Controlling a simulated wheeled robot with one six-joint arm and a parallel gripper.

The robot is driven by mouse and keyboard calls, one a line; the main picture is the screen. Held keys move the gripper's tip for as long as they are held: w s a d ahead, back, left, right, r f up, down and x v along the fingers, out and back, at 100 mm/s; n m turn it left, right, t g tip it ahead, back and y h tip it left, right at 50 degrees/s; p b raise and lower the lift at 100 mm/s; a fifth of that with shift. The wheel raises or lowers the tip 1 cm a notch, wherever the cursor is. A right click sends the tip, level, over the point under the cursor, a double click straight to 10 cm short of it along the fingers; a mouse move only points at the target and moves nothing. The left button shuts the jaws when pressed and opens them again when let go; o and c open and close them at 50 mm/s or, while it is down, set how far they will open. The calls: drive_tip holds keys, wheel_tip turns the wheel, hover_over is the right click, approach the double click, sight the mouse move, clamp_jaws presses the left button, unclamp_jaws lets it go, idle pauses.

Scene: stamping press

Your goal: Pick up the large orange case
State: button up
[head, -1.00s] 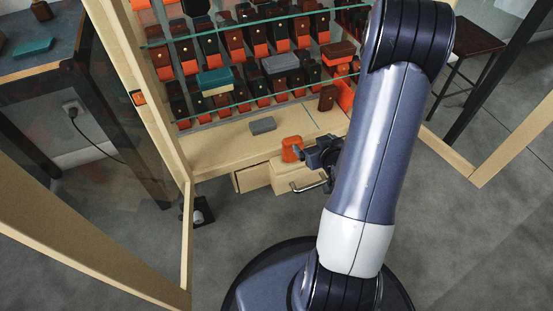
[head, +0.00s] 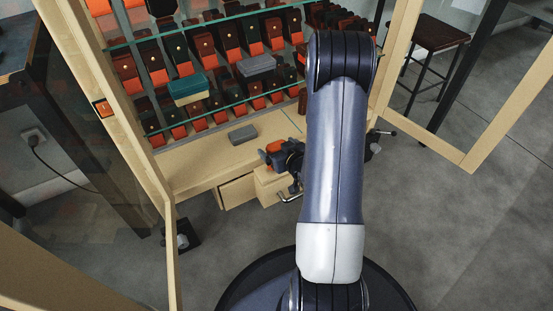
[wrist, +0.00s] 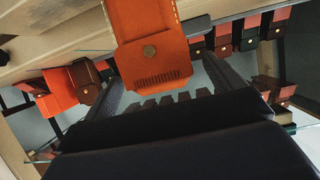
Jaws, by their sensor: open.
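The large orange case (head: 273,146) stands on the cabinet's wooden bottom ledge in the head view, partly hidden by my gripper (head: 282,157). In the wrist view the orange case (wrist: 152,45) is close up, with pale stitching, a round snap and a row of slots along its end. My gripper (wrist: 166,85) is open there, its fingers reaching toward either side of the case's near end. I cannot tell whether they touch it.
A grey case (head: 243,134) lies on the ledge to the left. Glass shelves above hold several brown, black and orange cases, with a teal case (head: 188,88) in front. A drawer (head: 276,187) juts out below the ledge. A stool (head: 436,45) stands at right.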

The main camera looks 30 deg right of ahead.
drive_tip(key=x, duration=0.3)
drive_tip(key=shift+w+f+b, duration=0.1)
drive_tip(key=shift+b, duration=0.3)
drive_tip(key=shift+c, duration=0.2)
drive_tip(key=c, duration=1)
